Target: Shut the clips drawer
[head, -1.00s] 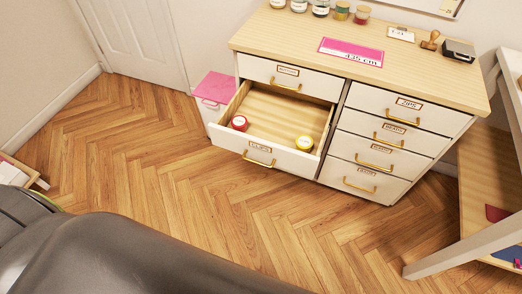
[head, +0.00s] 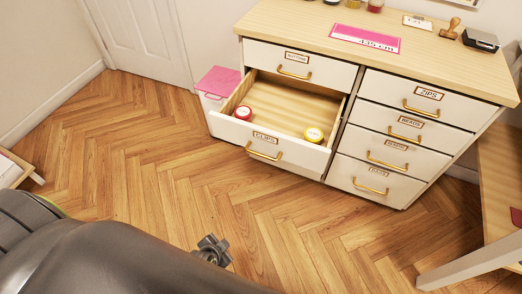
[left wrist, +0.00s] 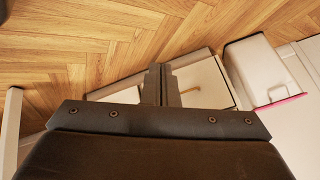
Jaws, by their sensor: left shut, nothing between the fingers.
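The clips drawer (head: 298,157) is pulled well out of the left column of the white cabinet, below a shut top drawer. Its front has a CLIPS label and a gold handle (head: 264,153). My right gripper is not in view.
The cabinet's right column of drawers, including the zips drawer (head: 422,97), is shut. A bin with a pink lid (head: 218,80) stands left of the cabinet. A table leg (head: 468,265) is at the right. The wooden floor (head: 140,150) before the drawer is clear.

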